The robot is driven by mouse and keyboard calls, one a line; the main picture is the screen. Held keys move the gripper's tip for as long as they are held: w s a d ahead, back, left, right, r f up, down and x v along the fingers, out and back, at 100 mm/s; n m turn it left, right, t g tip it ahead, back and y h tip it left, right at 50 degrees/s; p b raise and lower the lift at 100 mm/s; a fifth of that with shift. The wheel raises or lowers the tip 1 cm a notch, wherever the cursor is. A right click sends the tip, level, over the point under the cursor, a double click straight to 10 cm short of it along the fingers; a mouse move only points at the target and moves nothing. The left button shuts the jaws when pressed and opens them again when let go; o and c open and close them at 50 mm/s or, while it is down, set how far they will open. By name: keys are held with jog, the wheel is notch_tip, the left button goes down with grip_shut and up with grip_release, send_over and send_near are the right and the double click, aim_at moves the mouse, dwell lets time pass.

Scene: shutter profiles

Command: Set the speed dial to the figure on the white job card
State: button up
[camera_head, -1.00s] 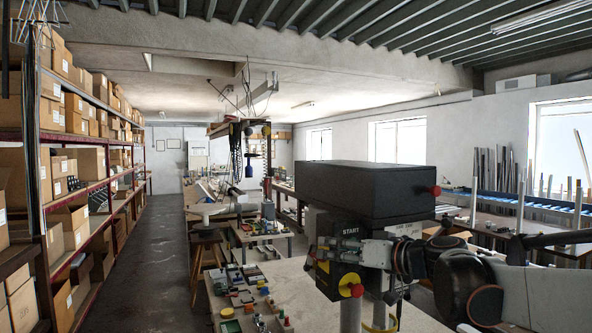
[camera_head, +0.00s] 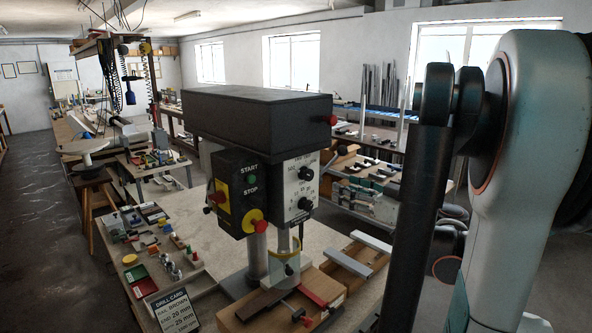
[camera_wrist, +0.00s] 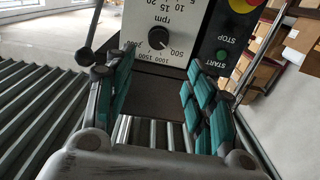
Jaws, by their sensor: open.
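The drill press (camera_head: 258,112) stands on the bench with a white dial plate (camera_head: 291,190) on its front. The plate carries two black knobs, an upper one (camera_head: 306,173) and a lower one (camera_head: 304,204). In the wrist view, upside down, the rpm speed dial (camera_wrist: 158,38) has figures from 500 to 2000 around it. Its pointer seems to lie towards 500, but is too small to be sure. My gripper (camera_wrist: 158,64) is open and empty, its teal-padded fingers short of the dial, one on each side. A dark drill card (camera_head: 174,311) stands front left; I make out no white job card.
Beside the dial plate is a black box with a green START button (camera_head: 252,179) and a red stop knob (camera_head: 257,226). Below are a wooden block (camera_head: 237,318) and a clear guard (camera_head: 284,262). Small parts (camera_head: 140,238) lie on the bench at left. My arm fills the right side.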

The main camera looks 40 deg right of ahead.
aim_at(311, 174)
jog(key=w, duration=0.4)
jog(key=w+p, duration=0.1)
jog(key=w, duration=0.8)
jog(key=shift+w+a, duration=0.2)
jog(key=shift+a, duration=0.2)
jog(key=c, duration=1)
